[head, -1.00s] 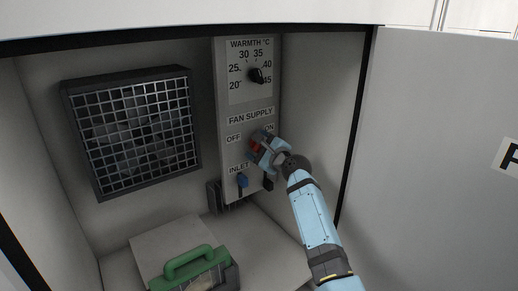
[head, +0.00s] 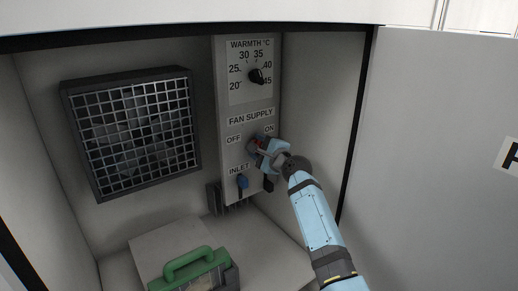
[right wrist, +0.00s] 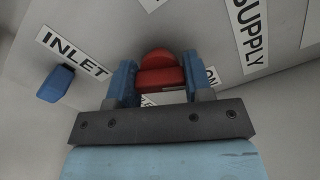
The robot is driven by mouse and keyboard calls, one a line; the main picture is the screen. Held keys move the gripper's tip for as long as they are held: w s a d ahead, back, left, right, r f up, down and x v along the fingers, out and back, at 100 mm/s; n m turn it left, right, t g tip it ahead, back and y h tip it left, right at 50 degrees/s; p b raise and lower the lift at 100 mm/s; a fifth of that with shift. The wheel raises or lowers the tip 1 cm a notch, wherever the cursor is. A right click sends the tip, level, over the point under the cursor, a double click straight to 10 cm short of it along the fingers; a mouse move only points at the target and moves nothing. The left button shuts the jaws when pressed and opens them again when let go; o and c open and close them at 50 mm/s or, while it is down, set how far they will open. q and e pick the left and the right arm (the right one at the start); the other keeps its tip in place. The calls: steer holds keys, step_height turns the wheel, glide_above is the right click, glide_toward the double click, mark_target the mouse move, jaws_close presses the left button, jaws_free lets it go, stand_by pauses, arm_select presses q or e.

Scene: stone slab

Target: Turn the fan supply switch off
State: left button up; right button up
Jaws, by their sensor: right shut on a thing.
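The fan supply switch (right wrist: 160,73) is a red knob on the grey control panel (head: 230,188), between the OFF label (head: 234,140) and the ON label (head: 269,129). My right gripper (head: 257,146) is at the switch and largely hides it in the head view. In the right wrist view its two blue fingers (right wrist: 160,85) stand on either side of the red knob and are shut on it. Which way the switch points cannot be told. My left gripper is not in view.
A black warmth dial (head: 257,76) is above, and a blue inlet lever (head: 242,181) is below left. A fan grille (head: 132,130) is on the back wall. A green-handled case (head: 190,266) stands on the cabinet floor. The open door (head: 430,160) is at right.

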steer(key=n+b, duration=0.1)
steer(key=n, duration=0.3)
steer(key=shift+f+n, duration=0.1)
steer(key=shift+n, duration=0.2)
steer(key=n+b, duration=0.1)
steer(key=n, duration=0.1)
steer(key=shift+n, duration=0.4)
steer(key=shift+n+b, duration=0.45)
steer(key=shift+n, duration=0.75)
steer(key=shift+n+b, duration=0.4)
steer(key=shift+n, duration=1)
steer(key=o, duration=0.9)
steer(key=shift+s, duration=0.1)
